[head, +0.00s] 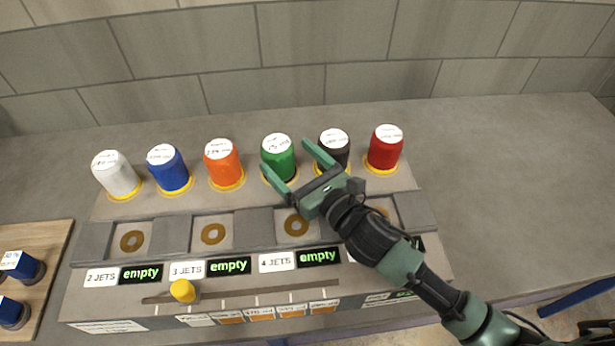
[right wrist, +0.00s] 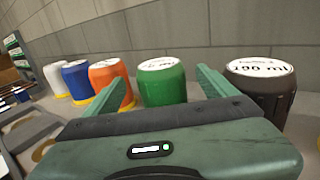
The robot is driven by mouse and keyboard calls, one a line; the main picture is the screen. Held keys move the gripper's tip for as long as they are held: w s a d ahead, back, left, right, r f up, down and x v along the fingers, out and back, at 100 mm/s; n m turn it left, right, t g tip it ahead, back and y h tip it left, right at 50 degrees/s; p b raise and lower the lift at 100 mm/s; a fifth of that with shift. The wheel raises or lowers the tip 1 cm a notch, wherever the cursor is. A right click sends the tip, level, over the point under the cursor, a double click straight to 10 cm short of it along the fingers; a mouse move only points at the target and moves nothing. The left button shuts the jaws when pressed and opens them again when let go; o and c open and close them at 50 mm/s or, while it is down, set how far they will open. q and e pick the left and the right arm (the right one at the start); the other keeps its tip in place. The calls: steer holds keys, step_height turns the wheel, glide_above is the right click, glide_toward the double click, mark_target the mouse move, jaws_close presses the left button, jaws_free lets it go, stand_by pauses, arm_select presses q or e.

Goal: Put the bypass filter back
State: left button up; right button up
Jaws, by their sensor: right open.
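A row of upright coloured canisters with white labelled tops stands along the back of the grey panel: white (head: 116,178), blue (head: 169,172), orange (head: 224,166), green (head: 279,160), black (head: 334,146) and red (head: 385,152). I cannot tell from the labels which is the bypass filter. My right gripper (head: 287,156) is open and empty, with its fingers spread to either side of the green canister. In the right wrist view the green canister (right wrist: 162,85) appears between the fingers, with no grip on it. The black canister (right wrist: 262,92) is right of them. My left gripper is not in view.
The panel's front has square recesses with brass rings (head: 132,240), several signs reading "empty" (head: 229,266), and a slider with a yellow knob (head: 182,291). A wooden board (head: 45,240) with blue-topped pieces lies at left. A tiled wall is behind; the counter at right (head: 510,180) is clear.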

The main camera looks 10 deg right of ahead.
steer(key=b+v, duration=0.1)
steer(key=v, duration=0.5)
steer(key=shift+s+f, duration=0.1)
steer(key=shift+s, duration=0.05)
steer(key=shift+s+d, duration=0.25)
steer(key=shift+s, duration=0.1)
